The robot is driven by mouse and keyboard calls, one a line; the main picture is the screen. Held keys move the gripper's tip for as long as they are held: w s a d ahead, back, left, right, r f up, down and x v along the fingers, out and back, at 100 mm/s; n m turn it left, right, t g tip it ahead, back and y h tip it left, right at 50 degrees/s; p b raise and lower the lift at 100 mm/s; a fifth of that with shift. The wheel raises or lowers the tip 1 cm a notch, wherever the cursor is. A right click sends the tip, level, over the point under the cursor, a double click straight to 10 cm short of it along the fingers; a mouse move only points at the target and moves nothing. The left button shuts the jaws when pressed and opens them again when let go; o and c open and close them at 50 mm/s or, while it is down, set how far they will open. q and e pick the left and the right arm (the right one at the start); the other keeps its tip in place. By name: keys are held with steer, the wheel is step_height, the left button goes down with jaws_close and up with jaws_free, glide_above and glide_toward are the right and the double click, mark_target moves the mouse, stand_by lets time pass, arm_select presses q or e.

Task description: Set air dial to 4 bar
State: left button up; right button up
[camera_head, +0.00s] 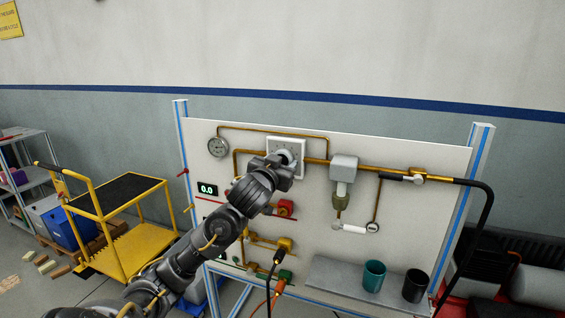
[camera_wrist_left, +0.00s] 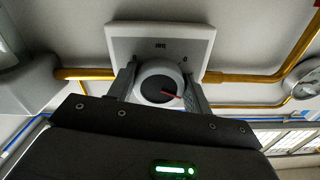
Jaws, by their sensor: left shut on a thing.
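The pointer aims to the right and slightly down in that view. My left gripper (camera_wrist_left: 160,88) is shut on the dial, one finger on each side of it. In the head view my left gripper (camera_head: 284,163) reaches up to the plate (camera_head: 287,147) and partly hides the dial. My right gripper is not in view.
A round gauge (camera_head: 218,146) sits left of the dial, and a display (camera_head: 208,189) reads 0.0. Brass pipes (camera_head: 325,162) and a grey filter unit (camera_head: 343,169) are to the right. A shelf (camera_head: 335,279) below holds a teal cup (camera_head: 373,276) and a black cup (camera_head: 415,285).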

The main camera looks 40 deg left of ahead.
arm_select(q)
steer(key=shift+c, duration=0.2)
steer(key=m, duration=0.3)
steer(key=shift+a+b, duration=0.1)
steer(key=shift+b, duration=0.2)
steer(key=m, duration=0.2)
steer(key=shift+r+m, duration=0.1)
steer(key=shift+m, duration=0.3)
steer(key=shift+a+m+b, duration=0.1)
steer(key=shift+m+b, duration=0.3)
steer(key=shift+m, duration=0.6)
steer(key=shift+r+m, duration=0.1)
steer(key=shift+m, duration=1.1)
steer(key=shift+m+b, duration=0.4)
steer(key=shift+m, duration=1.1)
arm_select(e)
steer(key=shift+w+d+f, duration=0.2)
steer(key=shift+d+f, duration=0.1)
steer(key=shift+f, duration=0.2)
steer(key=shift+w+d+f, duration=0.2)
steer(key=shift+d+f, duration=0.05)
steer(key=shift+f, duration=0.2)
